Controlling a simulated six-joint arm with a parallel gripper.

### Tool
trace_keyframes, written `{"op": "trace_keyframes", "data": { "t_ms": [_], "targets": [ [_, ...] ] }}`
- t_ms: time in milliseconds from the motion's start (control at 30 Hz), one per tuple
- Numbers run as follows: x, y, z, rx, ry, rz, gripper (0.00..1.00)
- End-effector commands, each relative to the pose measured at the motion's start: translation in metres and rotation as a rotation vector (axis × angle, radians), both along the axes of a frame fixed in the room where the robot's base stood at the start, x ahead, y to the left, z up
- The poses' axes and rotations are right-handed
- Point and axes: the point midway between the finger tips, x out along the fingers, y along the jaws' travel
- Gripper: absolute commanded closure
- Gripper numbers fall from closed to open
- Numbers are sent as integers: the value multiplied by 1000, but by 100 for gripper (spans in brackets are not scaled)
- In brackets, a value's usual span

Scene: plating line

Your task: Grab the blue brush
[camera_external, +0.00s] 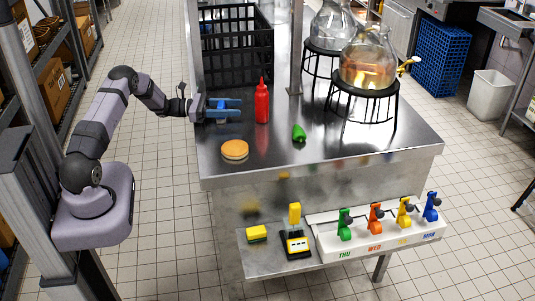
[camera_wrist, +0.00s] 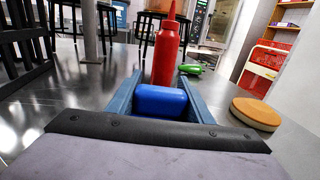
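The blue brush (camera_external: 431,207) stands upright at the right end of a white holder on the low front shelf, above the label MON. It does not show in the wrist view. My gripper (camera_external: 241,107) is over the left side of the steel table, far to the upper left of the brush, with its fingers apart. In the wrist view, my gripper (camera_wrist: 159,72) points toward a red bottle (camera_wrist: 166,48), which stands beyond the fingertips. A bright blue block (camera_wrist: 160,100) lies between the finger bases; I cannot tell whether it is part of my gripper.
Glass dispensers stand behind.

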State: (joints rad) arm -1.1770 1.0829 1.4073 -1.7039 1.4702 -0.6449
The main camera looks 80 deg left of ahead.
Motion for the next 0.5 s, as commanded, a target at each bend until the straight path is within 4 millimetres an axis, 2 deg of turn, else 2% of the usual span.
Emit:
{"op": "trace_keyframes", "data": {
  "t_ms": [33, 67, 367, 500],
  "targets": [
    [0, 0, 0, 0, 0, 1, 72],
    [0, 0, 0, 0, 0, 0, 77],
    [0, 0, 1, 1, 0, 0, 76],
    [0, 1, 9, 4, -2, 0, 76]
  ]
}}
